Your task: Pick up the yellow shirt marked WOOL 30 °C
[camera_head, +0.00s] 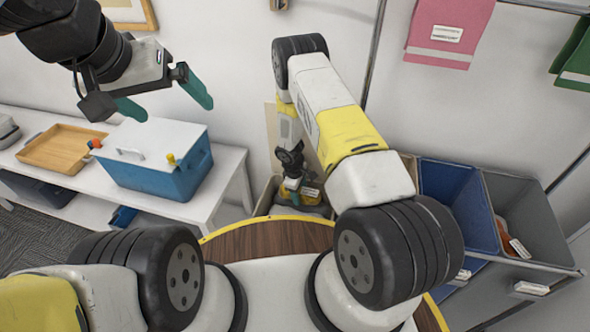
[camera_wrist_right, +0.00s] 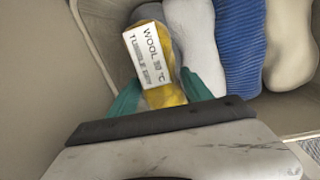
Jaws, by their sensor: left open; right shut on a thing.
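The yellow shirt (camera_wrist_right: 170,96) shows in the right wrist view as a rolled yellow cloth with a white label reading WOOL and °C; the number is blurred. My right gripper (camera_wrist_right: 160,88) is shut on it, a teal finger on each side. It is inside a beige bin (camera_wrist_right: 40,85) beside other rolled clothes. In the head view my right gripper (camera_head: 292,183) is small, low in the bin beyond my round wooden top, and hides most of the shirt. My left gripper (camera_head: 165,99) is open and empty, raised above the white table at the left.
Pale grey, blue ribbed (camera_wrist_right: 238,45) and cream (camera_wrist_right: 290,45) clothes lie in the bin. A blue cooler (camera_head: 170,175) and wooden tray (camera_head: 62,149) stand on the white table (camera_head: 225,165). Blue (camera_head: 455,190) and grey (camera_head: 530,205) bins stand right. A pink towel (camera_head: 448,25) hangs above.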

